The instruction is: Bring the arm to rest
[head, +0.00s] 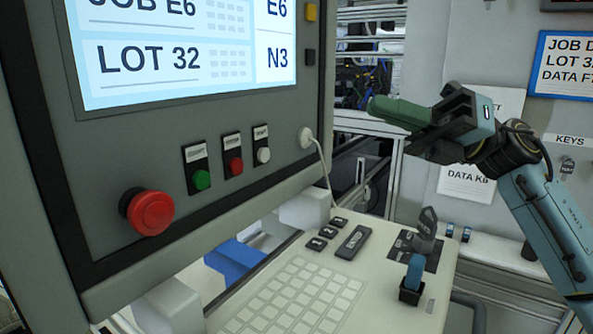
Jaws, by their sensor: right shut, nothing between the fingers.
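My right arm (548,210) comes in from the right side and reaches up and to the left. My right gripper (384,108) points left, with its green fingers shut and nothing between them. It is raised above the control desk, in front of the metal frame and to the right of the grey panel. It appears clear of everything around it. My left gripper is not in view.
A grey panel (100,152) with a screen (190,45), a red emergency button (148,212) and small buttons fills the left. Below is a desk with a keypad (298,300), a dark knob (426,222) and a blue-topped switch (413,275). A white cable (322,160) hangs from the panel.

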